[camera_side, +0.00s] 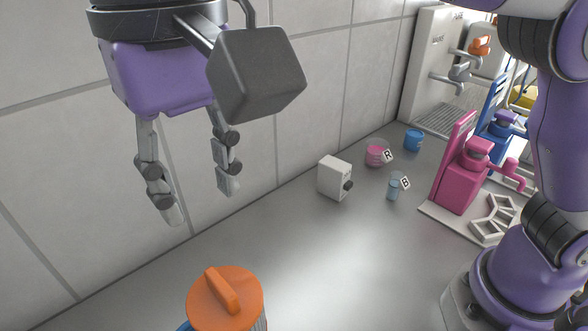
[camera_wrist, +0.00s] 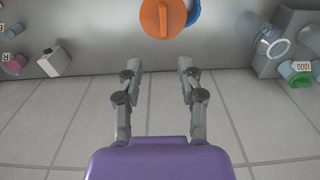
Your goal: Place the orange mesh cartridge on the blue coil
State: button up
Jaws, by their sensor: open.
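The orange mesh cartridge (camera_side: 226,298) is at the bottom edge of the side view, showing a round orange top with a raised grip bar and a sliver of greyish body below. Its top also shows at the upper edge of the wrist view (camera_wrist: 160,18). A curved piece of the blue coil (camera_wrist: 194,12) shows right beside it; the rest is hidden or out of frame, and I cannot tell whether they touch. My gripper (camera_side: 203,201) is open and empty, high above the bench. In the wrist view its fingertips (camera_wrist: 159,66) are apart, short of the cartridge.
A tiled wall runs close behind my gripper. A white box with a black knob (camera_side: 333,177), a pink beaker (camera_side: 375,154), a light-blue beaker (camera_side: 393,187) and a pink pump stand (camera_side: 460,180) stand right. A clear jug (camera_wrist: 254,36) shows in the wrist view. The middle bench is clear.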

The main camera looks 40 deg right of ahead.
jog(key=w+d+t+y, duration=0.1)
jog(key=w+d+t, duration=0.2)
jog(key=d, duration=1.4)
jog(key=s+d+f+t, duration=0.1)
jog(key=s+d+f, duration=0.2)
jog(key=d+f, duration=0.1)
jog(key=s+d+f+t+h, duration=0.1)
jog(key=s+d+f, duration=0.2)
jog(key=d+f, duration=0.2)
jog(key=shift+d, duration=1.15)
